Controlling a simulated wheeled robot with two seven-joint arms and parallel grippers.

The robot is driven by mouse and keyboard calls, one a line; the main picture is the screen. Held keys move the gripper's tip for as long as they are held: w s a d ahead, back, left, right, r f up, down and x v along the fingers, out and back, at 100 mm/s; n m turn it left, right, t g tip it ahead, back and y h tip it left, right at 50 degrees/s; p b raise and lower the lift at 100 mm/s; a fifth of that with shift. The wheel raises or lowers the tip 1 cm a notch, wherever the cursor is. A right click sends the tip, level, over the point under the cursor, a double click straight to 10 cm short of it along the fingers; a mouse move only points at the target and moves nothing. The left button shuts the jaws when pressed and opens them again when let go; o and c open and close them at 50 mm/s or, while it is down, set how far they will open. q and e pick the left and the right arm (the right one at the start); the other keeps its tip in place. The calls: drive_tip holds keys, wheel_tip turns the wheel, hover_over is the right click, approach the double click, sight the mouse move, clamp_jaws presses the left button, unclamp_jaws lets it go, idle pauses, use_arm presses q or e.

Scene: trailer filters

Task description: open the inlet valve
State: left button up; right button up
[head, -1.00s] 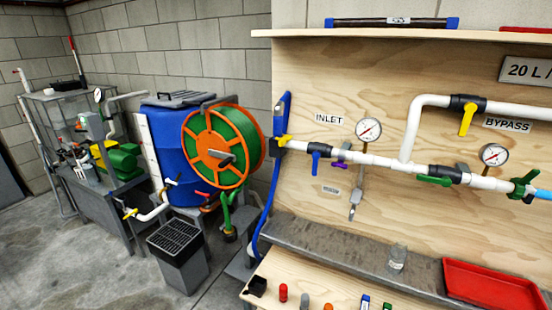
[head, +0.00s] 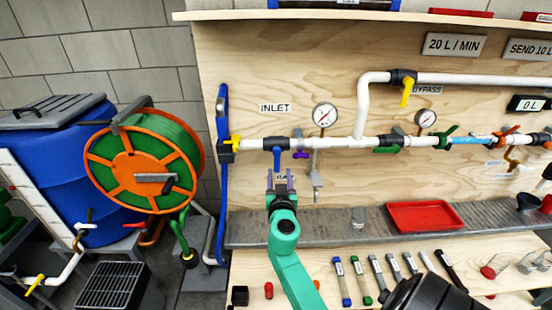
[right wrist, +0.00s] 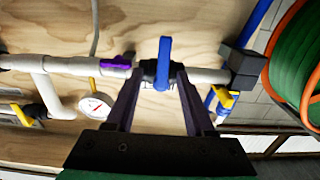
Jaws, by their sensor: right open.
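The inlet valve is a black body on the white pipe with a blue lever (head: 277,156), below and near the INLET label (head: 275,107). The lever points straight down, across the pipe. My right gripper (head: 280,180) is open, just below and in front of the lever. In the right wrist view, which looks turned over, the blue lever (right wrist: 164,62) stands across the pipe near the tips of my open right gripper (right wrist: 154,76). The lever lies roughly between the two fingers; I cannot tell whether they touch it. My left gripper is not in view.
A yellow-handled valve (head: 236,143) is left of the lever and a purple handle (head: 301,155) right of it. A pressure gauge (head: 325,115) sits above the pipe. A red tray (head: 425,216) lies on the grey ledge. Tools lie along the bench below. A hose reel (head: 140,160) stands left.

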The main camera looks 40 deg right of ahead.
sight(277, 164)
drive_tip(key=x, duration=0.6)
drive_tip(key=shift+w+a+f, duration=0.1)
drive_tip(key=shift+w+a, duration=0.2)
drive_tip(key=shift+w+d, duration=0.2)
drive_tip(key=shift+d, duration=0.2)
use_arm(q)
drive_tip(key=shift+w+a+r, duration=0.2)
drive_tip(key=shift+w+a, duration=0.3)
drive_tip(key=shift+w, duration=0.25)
use_arm(e)
drive_tip(key=shift+a, duration=0.1)
clamp_jaws()
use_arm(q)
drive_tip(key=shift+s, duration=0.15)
